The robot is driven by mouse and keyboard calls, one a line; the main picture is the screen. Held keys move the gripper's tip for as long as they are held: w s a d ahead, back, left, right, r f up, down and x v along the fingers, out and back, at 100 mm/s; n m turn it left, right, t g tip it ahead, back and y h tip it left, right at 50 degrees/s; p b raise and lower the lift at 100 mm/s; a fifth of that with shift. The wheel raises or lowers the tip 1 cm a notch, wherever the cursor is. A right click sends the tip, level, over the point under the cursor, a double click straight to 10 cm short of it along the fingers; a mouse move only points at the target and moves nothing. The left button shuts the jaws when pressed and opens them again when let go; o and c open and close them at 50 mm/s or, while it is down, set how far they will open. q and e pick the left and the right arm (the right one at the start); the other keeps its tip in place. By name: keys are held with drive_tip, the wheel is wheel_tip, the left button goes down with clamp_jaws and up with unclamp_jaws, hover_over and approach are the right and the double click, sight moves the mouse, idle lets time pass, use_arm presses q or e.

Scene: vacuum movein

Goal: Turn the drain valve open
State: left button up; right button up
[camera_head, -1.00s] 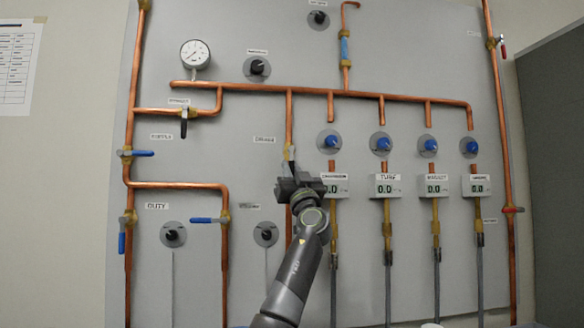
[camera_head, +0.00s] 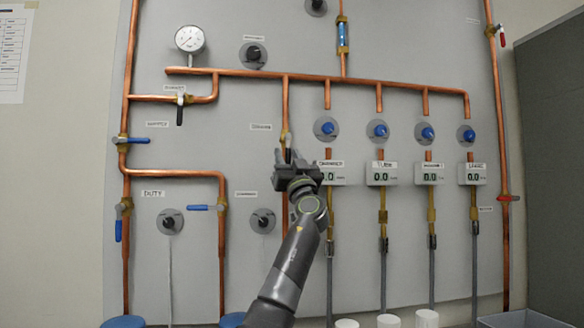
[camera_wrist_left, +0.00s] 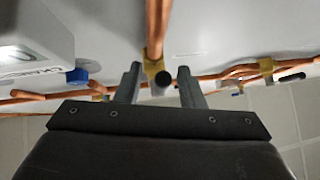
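The drain valve (camera_head: 286,138) is a brass fitting on a vertical copper pipe, right of a small blurred label, in the head view. Its lower part is hidden by my left gripper (camera_head: 290,155), which points up at it from below. In the left wrist view the brass valve body (camera_wrist_left: 154,67) shows ahead, with the dark round end of its handle (camera_wrist_left: 163,78) between the two fingertips of my left gripper (camera_wrist_left: 160,85). The fingers are apart, with a visible gap on each side of the handle. My right gripper is not in view.
Digital readout boxes (camera_head: 333,173) and blue knobs (camera_head: 327,129) sit close on the right. A horizontal copper pipe (camera_head: 310,77) runs above. Blue-handled valves (camera_head: 131,141) are on the left. White cylinders (camera_head: 426,318) and a grey bin (camera_head: 520,321) stand at the bottom.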

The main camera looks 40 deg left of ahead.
use_arm(q)
drive_tip(key=shift+d+f, duration=0.15)
drive_tip(key=shift+f, duration=0.05)
drive_tip(key=b+v, duration=0.3)
drive_tip(key=v, duration=1.4)
drive_tip(key=shift+b, duration=0.4)
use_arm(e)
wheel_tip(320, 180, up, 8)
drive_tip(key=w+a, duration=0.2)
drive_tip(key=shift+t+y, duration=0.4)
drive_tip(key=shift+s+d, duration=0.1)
